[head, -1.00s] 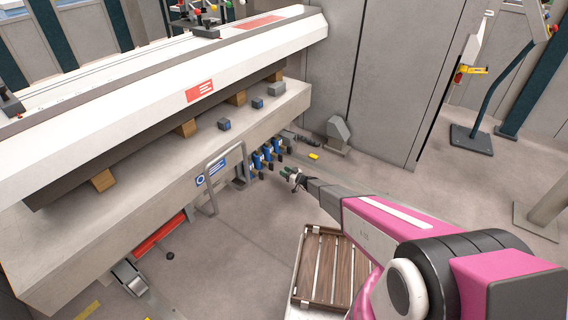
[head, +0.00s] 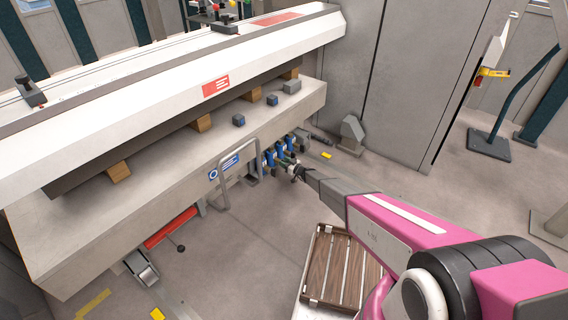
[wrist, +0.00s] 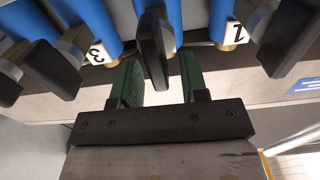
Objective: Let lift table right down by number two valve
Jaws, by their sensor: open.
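A row of blue valves (head: 283,155) with dark handles sits under the right part of the machine's bed. In the wrist view, a left blue valve body (wrist: 88,18) has a tag reading 3. The middle black handle (wrist: 152,48) has its own tag mostly hidden behind it. The right tag's digit (wrist: 238,32) is hard to read. My gripper (wrist: 160,82) is open, its green-padded fingers on either side of the middle handle, with gaps visible. In the head view my gripper (head: 295,168) is at the valves. I cannot tell which part is the right lift table.
A metal hoop guard (head: 238,165) stands left of the valves, beside a blue sign (head: 224,167). A slatted wooden platform (head: 342,268) lies below my arm. A grey cabinet wall (head: 410,70) stands behind.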

